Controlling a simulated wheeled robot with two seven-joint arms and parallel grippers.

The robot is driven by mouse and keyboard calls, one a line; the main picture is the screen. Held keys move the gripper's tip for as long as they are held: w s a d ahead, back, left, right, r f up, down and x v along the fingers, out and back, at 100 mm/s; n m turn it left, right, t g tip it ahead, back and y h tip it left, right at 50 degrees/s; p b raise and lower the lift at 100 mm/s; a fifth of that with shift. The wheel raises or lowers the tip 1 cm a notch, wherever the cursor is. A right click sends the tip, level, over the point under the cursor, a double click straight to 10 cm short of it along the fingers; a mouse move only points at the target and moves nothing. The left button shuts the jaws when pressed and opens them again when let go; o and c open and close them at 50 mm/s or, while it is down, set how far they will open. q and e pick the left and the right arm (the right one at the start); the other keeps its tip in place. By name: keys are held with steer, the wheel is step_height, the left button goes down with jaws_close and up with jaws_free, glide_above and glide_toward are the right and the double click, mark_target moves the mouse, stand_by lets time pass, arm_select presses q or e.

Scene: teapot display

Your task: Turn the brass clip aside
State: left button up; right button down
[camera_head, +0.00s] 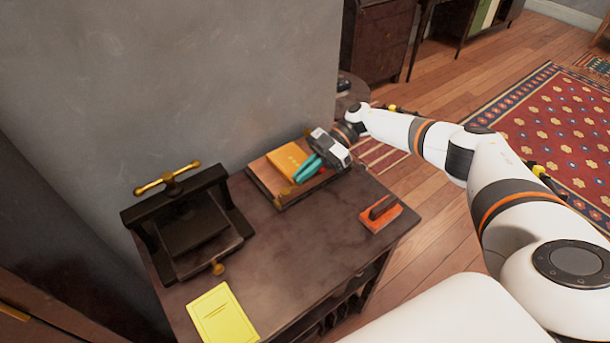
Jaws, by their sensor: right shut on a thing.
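A small brass clip (285,191) shows at the front edge of a shallow wooden tray (262,184) on the dark table. An orange book or packet (287,158) lies in the tray. My right gripper (297,177) reaches in from the right over the tray. Its teal fingers point down and left and are shut on the brass clip; the contact is small and partly hidden by the fingers. My left gripper is not in view.
A black press (190,225) with a brass handle stands at the left against the grey wall. A yellow booklet (222,314) lies at the table's front. The table middle (300,240) is clear.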

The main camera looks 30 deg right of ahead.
steer(key=shift+a, duration=0.1)
steer(key=c, duration=1.6)
jaws_free()
steer(key=shift+o, duration=0.2)
steer(key=b+v, duration=0.3)
steer(key=v, duration=0.7)
steer(key=shift+w+d+b, duration=0.15)
steer(key=shift+d+b, duration=0.05)
steer(key=shift+b, duration=0.1)
steer(key=shift+v, duration=0.75)
